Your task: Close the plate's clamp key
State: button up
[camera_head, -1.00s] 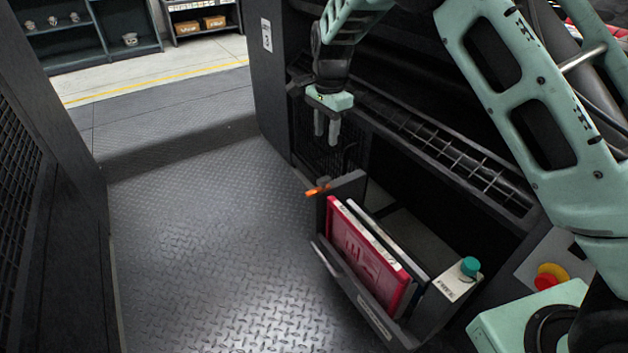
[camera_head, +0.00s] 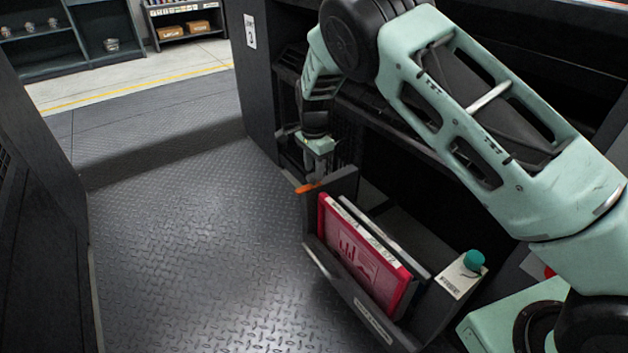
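The red plate (camera_head: 358,258) stands on edge in a dark tilted holder (camera_head: 345,292) low on the machine. An orange clamp key (camera_head: 308,187) sticks out at the holder's upper left end. My gripper (camera_head: 314,180) points down right at the key, its fingers just behind or above it. The fingers are small and partly overlapped, so I cannot tell whether they touch the key or how far apart they are.
A teal knob (camera_head: 474,260) on a pale labelled block (camera_head: 459,278) sits at the holder's right end. A dark machine panel (camera_head: 254,75) rises behind my gripper. The ribbed floor (camera_head: 180,240) to the left is clear. Shelves (camera_head: 90,30) stand far back.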

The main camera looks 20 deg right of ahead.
aim_at(314, 174)
jog(key=shift+f+b, duration=0.3)
jog(key=shift+f, duration=1.4)
grip_shut()
